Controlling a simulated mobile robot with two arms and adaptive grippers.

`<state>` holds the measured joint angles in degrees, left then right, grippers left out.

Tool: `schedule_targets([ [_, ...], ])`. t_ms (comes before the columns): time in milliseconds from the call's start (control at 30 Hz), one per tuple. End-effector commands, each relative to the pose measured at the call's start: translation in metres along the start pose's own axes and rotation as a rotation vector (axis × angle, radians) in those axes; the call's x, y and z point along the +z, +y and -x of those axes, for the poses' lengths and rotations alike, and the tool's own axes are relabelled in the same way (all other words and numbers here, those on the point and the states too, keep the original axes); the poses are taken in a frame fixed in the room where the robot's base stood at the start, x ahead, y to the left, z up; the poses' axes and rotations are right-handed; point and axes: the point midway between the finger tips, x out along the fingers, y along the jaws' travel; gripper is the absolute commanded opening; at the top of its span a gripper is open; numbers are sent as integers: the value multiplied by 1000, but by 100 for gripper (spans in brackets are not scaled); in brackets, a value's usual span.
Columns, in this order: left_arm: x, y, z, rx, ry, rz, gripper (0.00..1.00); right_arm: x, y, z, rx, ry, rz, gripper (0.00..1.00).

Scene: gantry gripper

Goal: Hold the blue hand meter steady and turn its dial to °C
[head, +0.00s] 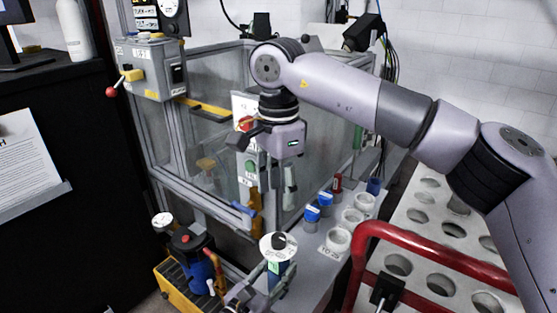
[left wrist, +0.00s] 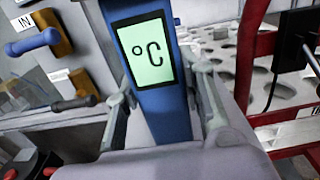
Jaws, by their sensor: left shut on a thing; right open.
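The blue hand meter (head: 275,279) stands upright at the lower middle of the head view, with a pale round dial plate and a dark dial knob (head: 279,241) on top. In the left wrist view the meter (left wrist: 165,118) fills the middle, and its green screen (left wrist: 145,52) reads °C. My left gripper (head: 262,281) is shut on the meter's body, one finger on each side; its fingers also show in the left wrist view (left wrist: 163,88). My right gripper (head: 271,190) is open and empty, pointing down above and behind the dial, apart from it. The dial is outside the left wrist view.
A grey ledge (head: 318,252) right of the meter carries white cups (head: 338,240) and blue-topped items (head: 312,213). A red-railed rack (head: 400,240) with round holes stands farther right. A blue pump-like device (head: 197,272) sits on a yellow base at left. A clear-panelled guard stands behind.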

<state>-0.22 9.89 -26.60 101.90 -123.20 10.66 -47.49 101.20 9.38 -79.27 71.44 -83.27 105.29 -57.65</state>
Motion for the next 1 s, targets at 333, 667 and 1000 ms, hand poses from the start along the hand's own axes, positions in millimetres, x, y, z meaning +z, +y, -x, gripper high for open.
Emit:
schedule_targets([
  [333, 0, 0, 0, 0, 0, 0, 56, 0, 0, 0, 0, 0, 0, 46],
  [667, 0, 0, 0, 0, 0, 0, 59, 0, 0, 0, 0, 0, 0, 46],
  [1000, -2, 0, 48, -1, 5, -3, 59, 0, 0, 0, 0, 0, 0, 46],
])
